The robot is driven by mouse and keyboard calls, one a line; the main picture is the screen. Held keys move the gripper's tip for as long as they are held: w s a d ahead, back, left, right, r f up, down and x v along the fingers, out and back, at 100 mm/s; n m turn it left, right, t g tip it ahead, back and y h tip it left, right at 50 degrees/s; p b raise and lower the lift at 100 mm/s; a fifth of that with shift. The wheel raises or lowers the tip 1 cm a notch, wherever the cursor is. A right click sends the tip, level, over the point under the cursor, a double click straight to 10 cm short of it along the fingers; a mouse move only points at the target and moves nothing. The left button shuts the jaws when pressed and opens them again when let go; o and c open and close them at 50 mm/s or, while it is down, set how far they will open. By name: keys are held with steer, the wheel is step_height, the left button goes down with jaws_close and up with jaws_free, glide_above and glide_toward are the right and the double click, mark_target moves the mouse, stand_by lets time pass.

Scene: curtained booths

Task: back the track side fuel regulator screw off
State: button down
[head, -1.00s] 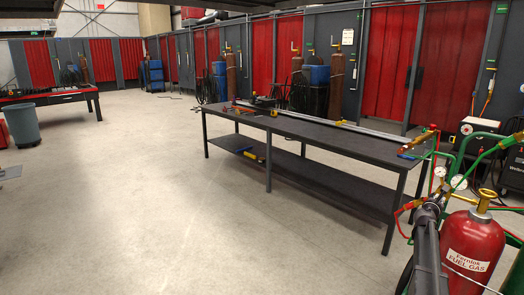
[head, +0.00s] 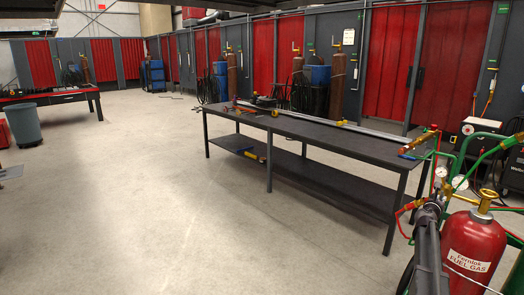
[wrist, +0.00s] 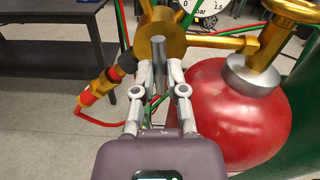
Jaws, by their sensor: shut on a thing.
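The fuel regulator (wrist: 160,38) is a gold round body in the wrist view, with a grey screw (wrist: 158,72) sticking out of it toward me. My gripper (wrist: 159,84) has its two fingers closed on either side of the screw. In the head view my gripper (head: 430,206) is at the lower right, beside the red fuel gas cylinder (head: 474,242); the screw is hidden there. The cylinder also shows in the wrist view (wrist: 240,118), right of my fingers. A pressure gauge (wrist: 205,5) is partly cut off at the top.
Red and yellow fittings with a red hose (wrist: 98,88) lie close left of my fingers. A brass valve and stem (wrist: 262,38) stand close right. Green pipes (head: 462,150) rise around the cylinder. A long dark workbench (head: 320,136) stands beyond, with open floor to its left.

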steer(key=shift+w+d, duration=0.15)
steer(key=shift+n, duration=1.7)
steer(key=c, duration=0.6)
jaws_free()
steer(key=v, duration=1.2)
